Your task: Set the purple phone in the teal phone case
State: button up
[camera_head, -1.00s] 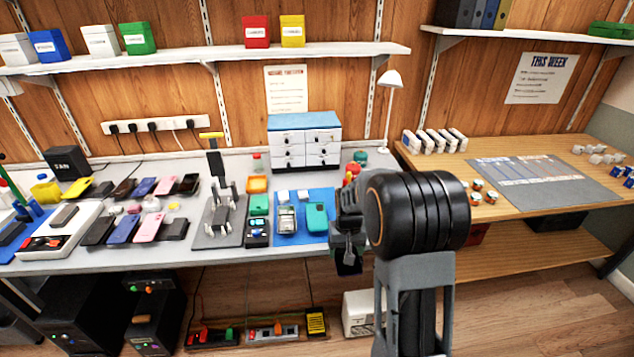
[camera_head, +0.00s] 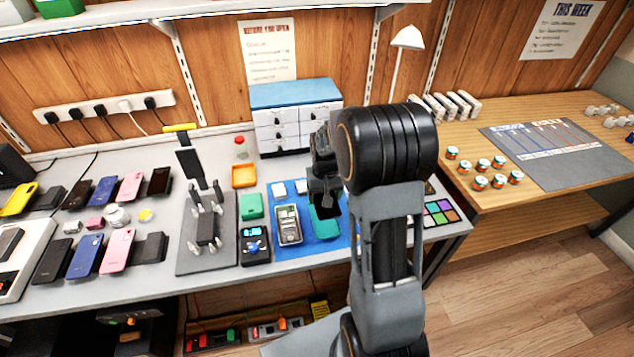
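Two blue-violet phones lie on the grey bench at the left, one in the back row (camera_head: 104,191) and one in the front row (camera_head: 87,256). I cannot tell which counts as the purple phone. The teal phone case (camera_head: 326,229) lies on the blue mat (camera_head: 284,258), partly hidden by my gripper. My gripper (camera_head: 326,207) points down over the far part of the case. Its fingers are dark and small, so I cannot tell whether they are apart, hold anything or touch the case.
A dark meter (camera_head: 255,246) and a clamp stand on a grey plate (camera_head: 187,262) are farther left. White drawers (camera_head: 297,127) stand behind. A colour-square card (camera_head: 440,212) lies to the right.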

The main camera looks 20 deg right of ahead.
jog(key=shift+w+d+f, duration=0.1)
jog(key=shift+w+f, duration=0.05)
jog(key=shift+f, duration=0.05)
jog(key=shift+f+b, duration=2.6)
jog(key=shift+f, duration=0.7)
jog(key=shift+f, duration=0.4)
jog(key=o, duration=1)
jog(key=shift+r+p, duration=0.4)
jog(key=shift+r, duration=0.35)
jog(key=shift+r+p, duration=2.6)
jog(key=shift+r, duration=0.8)
